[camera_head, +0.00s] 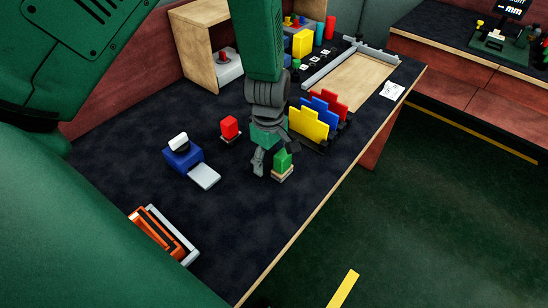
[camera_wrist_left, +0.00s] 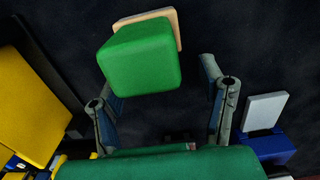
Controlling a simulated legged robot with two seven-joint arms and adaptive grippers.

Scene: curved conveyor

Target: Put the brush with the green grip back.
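The brush with the green grip (camera_head: 282,160) stands on the dark table, its green block on a pale tan base. My left gripper (camera_head: 271,163) points down right beside it, with fingers apart. In the left wrist view the green grip (camera_wrist_left: 140,62) lies ahead of the open fingers of my left gripper (camera_wrist_left: 155,82), nearer one finger. Nothing is visibly clamped, and I cannot tell whether a finger touches the grip. My right gripper is not in view.
A red-gripped block (camera_head: 229,127) and a blue block with a grey plate (camera_head: 205,175) stand left of the gripper. Yellow, blue and red stepped panels (camera_head: 308,124) stand close on the right. A wooden box (camera_head: 197,60) stands behind.

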